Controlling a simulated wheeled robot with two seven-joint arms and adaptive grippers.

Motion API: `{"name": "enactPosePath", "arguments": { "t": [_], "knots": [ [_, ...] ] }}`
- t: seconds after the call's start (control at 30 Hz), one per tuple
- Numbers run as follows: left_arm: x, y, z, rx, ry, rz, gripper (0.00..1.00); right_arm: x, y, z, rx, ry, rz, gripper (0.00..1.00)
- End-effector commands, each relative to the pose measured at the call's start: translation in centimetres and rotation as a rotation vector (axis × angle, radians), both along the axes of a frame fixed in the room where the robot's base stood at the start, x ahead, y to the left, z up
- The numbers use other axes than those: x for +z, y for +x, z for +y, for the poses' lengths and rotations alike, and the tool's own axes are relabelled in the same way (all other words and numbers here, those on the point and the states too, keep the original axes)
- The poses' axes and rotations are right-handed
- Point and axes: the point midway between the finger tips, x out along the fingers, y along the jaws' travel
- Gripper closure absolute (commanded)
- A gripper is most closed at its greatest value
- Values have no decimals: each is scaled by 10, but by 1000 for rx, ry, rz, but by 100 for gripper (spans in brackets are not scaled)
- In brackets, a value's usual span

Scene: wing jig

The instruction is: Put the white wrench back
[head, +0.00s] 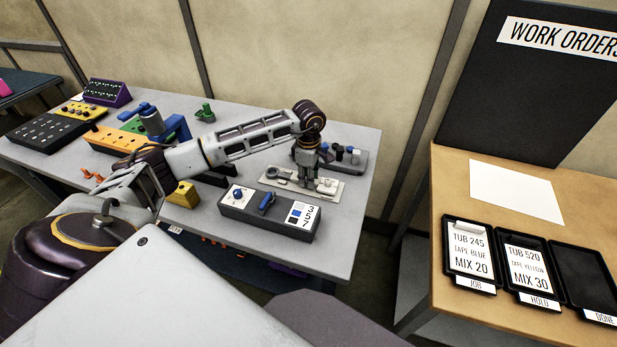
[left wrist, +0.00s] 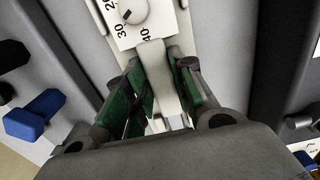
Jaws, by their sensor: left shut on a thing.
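My left gripper (head: 308,180) points down over a small white station (head: 335,191) near the right end of the grey table. In the left wrist view, the green-padded fingers (left wrist: 152,100) are shut on a pale bar, the white wrench (left wrist: 153,72). The wrench lies along the station, beside a round dial (left wrist: 128,10) with numbers including 30 and 40. The fingers hide part of the wrench, and I cannot tell whether it touches the station. My right gripper is not in view.
A grey box with a blue lever (head: 267,203) stands in front of the station, and another grey unit with knobs (head: 357,160) behind it. Orange, yellow and green units fill the table's left part. A wooden desk (head: 460,160) with black trays stands at right.

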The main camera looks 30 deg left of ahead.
Motion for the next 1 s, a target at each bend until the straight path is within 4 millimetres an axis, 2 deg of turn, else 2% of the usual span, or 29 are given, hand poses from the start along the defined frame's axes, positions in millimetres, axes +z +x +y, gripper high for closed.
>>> {"name": "enactPosePath", "arguments": {
  "t": [0.27, 0.3, 0.5, 0.7, 0.83, 1.0],
  "knots": [
    [1, 1, 0, 1, -1, -2, 100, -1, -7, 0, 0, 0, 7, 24],
    [1, 1, 0, 0, -1, -2, 74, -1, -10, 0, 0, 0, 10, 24],
    [0, 0, 0, 0, -1, -1, 50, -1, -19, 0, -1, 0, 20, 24],
    [0, 0, 0, 0, 0, -1, 50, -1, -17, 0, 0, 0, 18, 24],
    [0, 0, 0, 0, 0, 1, 50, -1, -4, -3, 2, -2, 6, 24],
    [6, 0, 0, 0, -1, -1, 50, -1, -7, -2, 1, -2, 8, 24]
  ]
}}
